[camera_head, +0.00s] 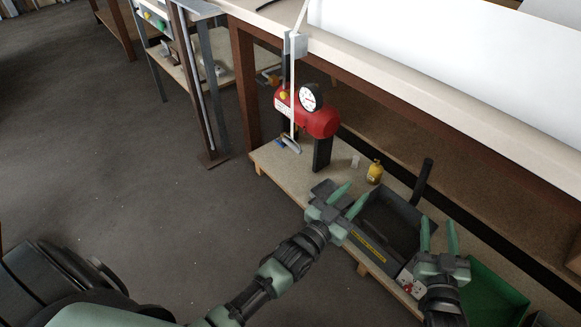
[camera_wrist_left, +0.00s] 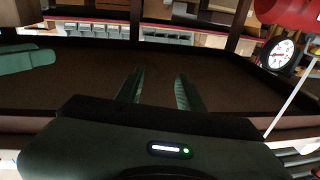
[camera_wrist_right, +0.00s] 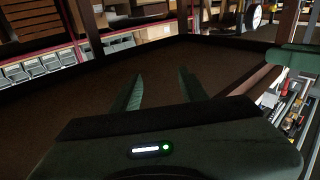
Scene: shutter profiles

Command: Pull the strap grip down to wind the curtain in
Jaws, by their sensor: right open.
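The white strap (camera_head: 293,95) hangs from a grey bracket (camera_head: 296,44) at the workbench edge in the head view. At its lower end is a small pale grip with a blue part (camera_head: 289,144), in front of the red tank. A pale strap-like line also shows at the right of the left wrist view (camera_wrist_left: 291,100). A white panel, perhaps the curtain (camera_head: 450,45), lies across the bench top. My left gripper (camera_head: 350,198) is open and empty, below and right of the grip and apart from it. My right gripper (camera_head: 438,226) is open and empty, further right.
A red tank (camera_head: 318,122) with a round gauge (camera_head: 311,97) stands on the low shelf. A yellow bottle (camera_head: 375,172), a dark toolbox (camera_head: 392,217) and a green bin (camera_head: 490,295) are near my grippers.

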